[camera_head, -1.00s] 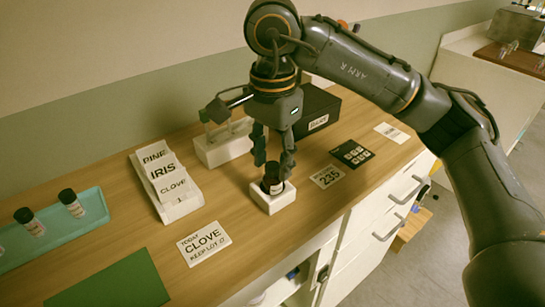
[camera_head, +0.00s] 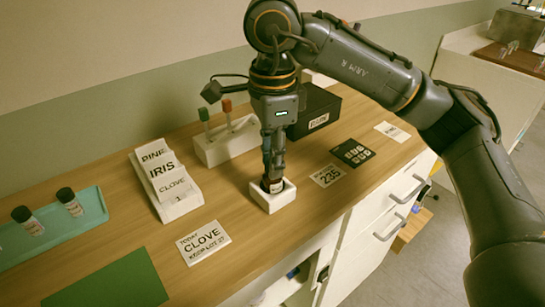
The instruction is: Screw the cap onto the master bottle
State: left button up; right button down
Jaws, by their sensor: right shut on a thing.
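The master bottle (camera_head: 276,187) is a small dark bottle with a pale label. It stands in a white square holder (camera_head: 273,203) near the front edge of the counter. My right gripper (camera_head: 273,178) points straight down over it, seen edge-on. Its fingers are shut on the dark cap at the bottle's top. The fingers hide the cap and most of the bottle, so I cannot tell how the cap sits on the neck. My left gripper is not in view.
A white rack (camera_head: 228,143) with green and red-topped droppers stands behind the holder, beside a black box (camera_head: 316,110). A white stepped card stand (camera_head: 165,181), a CLOVE card (camera_head: 203,243) and a teal tray (camera_head: 57,231) with dark-capped bottles are on the left. The counter between is clear.

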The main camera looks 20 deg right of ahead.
jog(key=m, duration=0.2)
jog(key=shift+m, duration=0.4)
jog(key=m, duration=0.4)
jog(key=shift+f+b, duration=0.1)
jog(key=shift+b, duration=0.25)
jog(key=m, duration=0.5)
jog(key=c, duration=1.2)
grip_release()
